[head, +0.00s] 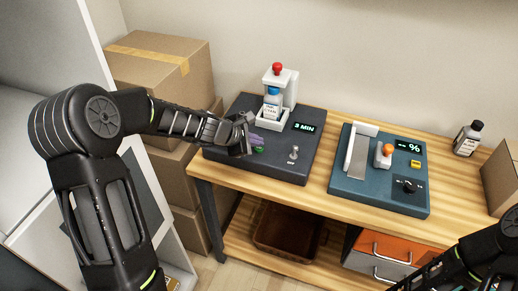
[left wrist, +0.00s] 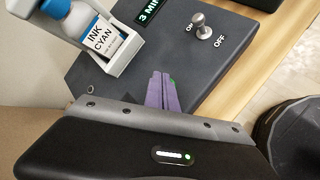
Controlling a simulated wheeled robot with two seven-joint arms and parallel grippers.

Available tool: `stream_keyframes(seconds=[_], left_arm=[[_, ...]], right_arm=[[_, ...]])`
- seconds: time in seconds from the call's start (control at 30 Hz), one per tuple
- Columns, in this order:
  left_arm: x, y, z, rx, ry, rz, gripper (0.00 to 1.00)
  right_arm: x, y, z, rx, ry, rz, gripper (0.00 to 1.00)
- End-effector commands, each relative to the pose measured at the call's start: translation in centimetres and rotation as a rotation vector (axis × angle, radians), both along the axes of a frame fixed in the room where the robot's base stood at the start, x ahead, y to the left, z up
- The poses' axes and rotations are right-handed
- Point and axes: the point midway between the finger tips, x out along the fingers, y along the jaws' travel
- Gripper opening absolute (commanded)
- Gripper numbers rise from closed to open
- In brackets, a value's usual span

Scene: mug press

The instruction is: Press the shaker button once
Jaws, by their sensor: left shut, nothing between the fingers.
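The shaker (head: 225,145) is a dark grey box at the left of the table. It has a 3 MIN display (head: 304,127), a metal ON/OFF switch (head: 293,153) and a green button (head: 259,150) at its front. A white holder with a red knob (head: 277,68) grips an ink cyan bottle (head: 271,107), also in the left wrist view (left wrist: 97,38). My left gripper (head: 256,140) is shut and empty, purple fingertips together (left wrist: 162,90) right by the green button. The fingers partly hide the button (left wrist: 172,82); I cannot tell whether they touch it. My right gripper is out of view.
A blue-grey device (head: 380,195) with an orange knob, a dial and a % display stands to the right. A small bottle (head: 468,138) is at the table's back right. Cardboard boxes (head: 150,70) are stacked at left, close to my left arm.

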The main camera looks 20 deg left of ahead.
Motion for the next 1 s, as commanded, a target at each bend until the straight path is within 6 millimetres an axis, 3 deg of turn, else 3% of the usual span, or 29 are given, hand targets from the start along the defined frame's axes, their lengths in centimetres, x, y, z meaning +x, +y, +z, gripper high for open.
stream_keyframes(seconds=[1.0], left_arm=[[0.0,-0.01,-0.76,0.001,0.0,-0.001,0.0]], right_arm=[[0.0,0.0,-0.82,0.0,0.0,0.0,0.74]])
